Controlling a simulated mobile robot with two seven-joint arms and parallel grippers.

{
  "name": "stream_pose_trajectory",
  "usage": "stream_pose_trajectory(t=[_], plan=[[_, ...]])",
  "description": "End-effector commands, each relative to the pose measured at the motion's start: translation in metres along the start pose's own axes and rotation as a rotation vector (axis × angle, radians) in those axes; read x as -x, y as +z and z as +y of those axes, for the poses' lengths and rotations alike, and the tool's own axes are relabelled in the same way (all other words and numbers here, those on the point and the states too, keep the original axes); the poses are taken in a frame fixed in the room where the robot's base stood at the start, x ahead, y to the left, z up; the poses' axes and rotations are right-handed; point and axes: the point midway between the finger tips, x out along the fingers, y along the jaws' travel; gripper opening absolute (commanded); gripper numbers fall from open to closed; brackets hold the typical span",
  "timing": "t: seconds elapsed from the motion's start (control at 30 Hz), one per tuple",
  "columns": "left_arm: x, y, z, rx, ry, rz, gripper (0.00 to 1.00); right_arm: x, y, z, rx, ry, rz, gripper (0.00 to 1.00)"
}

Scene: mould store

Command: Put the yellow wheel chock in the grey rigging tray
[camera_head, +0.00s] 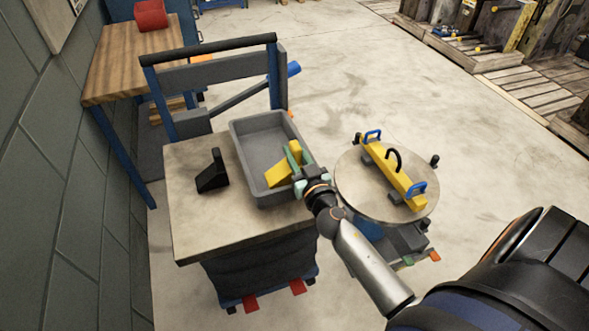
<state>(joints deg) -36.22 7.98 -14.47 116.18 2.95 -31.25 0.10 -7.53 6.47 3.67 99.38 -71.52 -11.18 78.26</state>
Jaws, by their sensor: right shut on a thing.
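The yellow wheel chock (278,174) is a wedge held in my right gripper (296,160). The gripper is shut on its upright end, and the chock is over or inside the right part of the grey rigging tray (246,124). I cannot tell whether the chock touches the tray floor. The tray is a deep grey open box on the cart's top, and nothing else shows in it. My right arm comes in from the lower right and hides part of the tray's near right side. My left gripper is not in view.
A black wheel chock (213,174) stands left of the tray on the cart top (200,225). A round table (350,183) to the right bears a yellow bar (394,176) with blue handles. A wooden bench (128,62) with a red object (150,15) stands at the back left.

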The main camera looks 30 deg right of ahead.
Motion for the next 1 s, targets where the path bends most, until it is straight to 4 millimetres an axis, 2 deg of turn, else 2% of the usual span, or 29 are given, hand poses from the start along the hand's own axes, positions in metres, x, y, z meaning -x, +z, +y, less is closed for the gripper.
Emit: stream_pose_trajectory(t=[0.3, 0.6, 0.77, 0.8, 1.0], plan=[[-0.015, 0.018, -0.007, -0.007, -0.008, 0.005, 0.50, 0.000, 0.036, 0.000, 0.001, -0.001, 0.003, 0.00], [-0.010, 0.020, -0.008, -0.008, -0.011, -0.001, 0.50, 0.000, 0.037, 0.000, 0.000, 0.000, 0.003, 0.00], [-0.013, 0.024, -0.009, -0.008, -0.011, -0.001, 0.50, 0.000, 0.041, 0.000, 0.000, 0.000, 0.003, 0.00], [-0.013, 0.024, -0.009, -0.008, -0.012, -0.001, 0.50, 0.000, 0.042, 0.000, 0.000, 0.000, 0.001, 0.28], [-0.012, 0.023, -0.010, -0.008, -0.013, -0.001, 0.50, 0.000, 0.041, 0.000, 0.001, 0.000, 0.001, 0.51]])
